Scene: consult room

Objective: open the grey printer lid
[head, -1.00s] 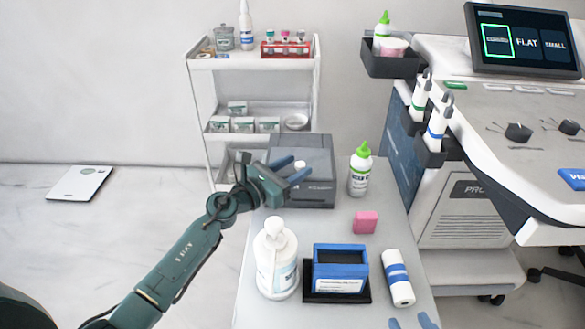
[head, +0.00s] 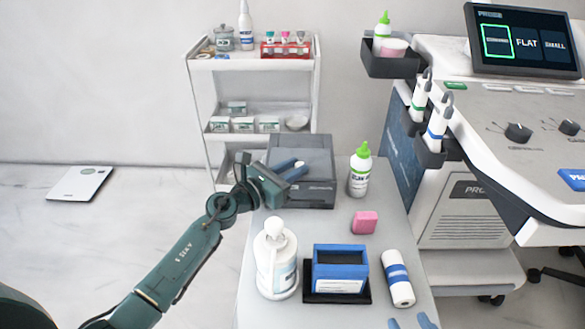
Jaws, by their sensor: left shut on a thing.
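The grey printer (head: 318,192) stands at the far end of the white table, and its dark grey lid (head: 312,150) is down. My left gripper (head: 295,168) reaches over the printer from the left. Its blue fingers are shut on the small pale knob (head: 300,164) on the lid, which they mostly hide. My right gripper (head: 411,321) shows only as two blue fingertips at the bottom edge, apart and with nothing between them.
The table (head: 342,226) also holds a white pump bottle (head: 277,265), a blue box on a black base (head: 340,268), a paper roll (head: 398,280), a pink block (head: 365,222) and a green-capped bottle (head: 360,172). An ultrasound machine (head: 470,205) stands right, a shelf cart (head: 203,120) behind.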

